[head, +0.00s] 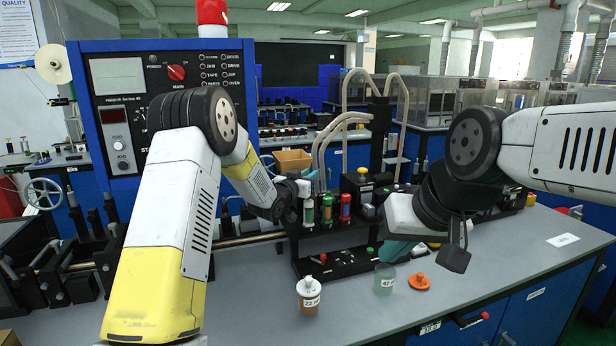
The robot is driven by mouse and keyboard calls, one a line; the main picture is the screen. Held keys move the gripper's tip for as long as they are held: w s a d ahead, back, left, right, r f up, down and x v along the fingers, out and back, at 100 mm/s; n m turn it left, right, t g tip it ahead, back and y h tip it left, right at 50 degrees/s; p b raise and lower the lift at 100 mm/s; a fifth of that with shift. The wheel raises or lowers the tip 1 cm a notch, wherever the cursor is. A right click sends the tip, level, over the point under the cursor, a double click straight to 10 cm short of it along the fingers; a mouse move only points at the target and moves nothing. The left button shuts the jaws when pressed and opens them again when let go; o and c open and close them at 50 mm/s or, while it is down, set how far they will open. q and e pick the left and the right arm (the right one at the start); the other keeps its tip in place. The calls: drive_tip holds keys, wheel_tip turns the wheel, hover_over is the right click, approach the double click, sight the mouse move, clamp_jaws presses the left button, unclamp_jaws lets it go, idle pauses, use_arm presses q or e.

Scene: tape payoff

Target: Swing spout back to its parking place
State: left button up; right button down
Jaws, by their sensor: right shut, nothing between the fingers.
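Pale curved tubes (338,128) arch from a black upright column (378,135) down toward a black station (335,240) on the bench. I cannot single out the spout or its parking place for certain. My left gripper (297,194) is at the station's left side, beside the vials and below the tubes; its fingers are too hidden to tell their state or any contact. My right gripper (457,243) is shut and empty, above the bench to the right of the station, apart from the tubes.
A labelled jar (309,297), a greenish glass beaker (384,279) and an orange lid (419,281) stand at the front. Red and green vials (327,207) sit in the station. A blue control panel (160,110) rises behind my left arm. The bench right (520,250) is mostly clear.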

use_arm(q)
clamp_jaws()
idle(0.8)
idle(0.4)
drive_tip(key=shift+s+a+m+g+h, duration=0.25)
drive_tip(key=shift+m+g+h, duration=0.5)
drive_tip(key=shift+h, duration=0.25)
drive_tip(key=shift+s+a+m+g+h, duration=0.1)
drive_tip(key=shift+a+m+g+h, duration=0.1)
drive_tip(key=shift+m+g+h, duration=0.6)
drive_tip(key=o, duration=0.6)
unclamp_jaws()
